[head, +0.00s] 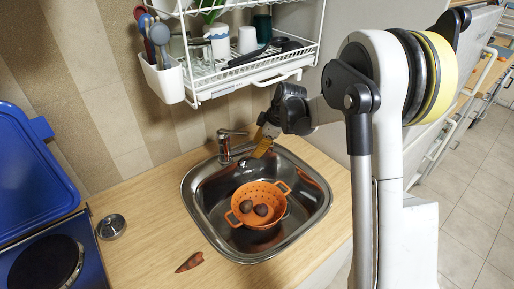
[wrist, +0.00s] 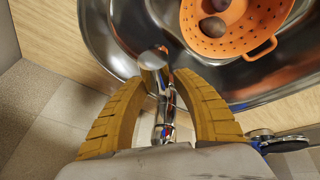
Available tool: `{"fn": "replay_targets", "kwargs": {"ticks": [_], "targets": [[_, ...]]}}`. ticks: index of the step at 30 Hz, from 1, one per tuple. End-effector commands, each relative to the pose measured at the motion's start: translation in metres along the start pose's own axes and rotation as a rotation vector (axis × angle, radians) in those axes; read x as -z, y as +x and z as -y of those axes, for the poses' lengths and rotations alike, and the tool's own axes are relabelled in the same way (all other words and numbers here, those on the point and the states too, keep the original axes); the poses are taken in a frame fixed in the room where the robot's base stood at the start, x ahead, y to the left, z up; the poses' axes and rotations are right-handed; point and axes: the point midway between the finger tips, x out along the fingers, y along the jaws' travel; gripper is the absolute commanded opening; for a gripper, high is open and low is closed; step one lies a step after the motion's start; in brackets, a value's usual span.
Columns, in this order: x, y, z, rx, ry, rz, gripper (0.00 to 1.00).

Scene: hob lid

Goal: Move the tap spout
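The chrome tap (head: 226,148) stands at the sink's back edge, its spout pointing right over the basin. My gripper (head: 262,147) is above the spout's end, which it partly hides in the head view. In the wrist view the yellow fingers of my gripper (wrist: 160,80) are apart, one on each side of the spout (wrist: 154,60). The spout lies between the fingertips; I see no clear grip on it, and contact is hard to tell.
The steel sink (head: 190,188) holds an orange colander (head: 250,193) with brown round items inside. A white dish rack (head: 240,78) hangs above. The hob with its raised blue lid (head: 30,165) is at left. A small metal cup (head: 111,226) and a reddish-brown piece (head: 190,262) lie on the counter.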

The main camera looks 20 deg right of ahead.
Motion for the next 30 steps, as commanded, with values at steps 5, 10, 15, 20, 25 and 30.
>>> {"fn": "replay_targets", "kwargs": {"ticks": [5,10,15,20,25,30], "targets": [[0.0,0.0,0.0,0.0,0.0,0.0,0.0],[0.0,0.0,0.0,0.0,0.0,0.0,0.0],[0.0,0.0,0.002,-0.005,0.013,0.003,0.0],[0.002,-0.001,0.01,-0.025,0.062,0.012,0.0],[0.006,-0.002,0.023,-0.066,0.16,0.03,0.0],[0.012,-0.002,0.039,-0.119,0.285,0.054,0.0]]}}
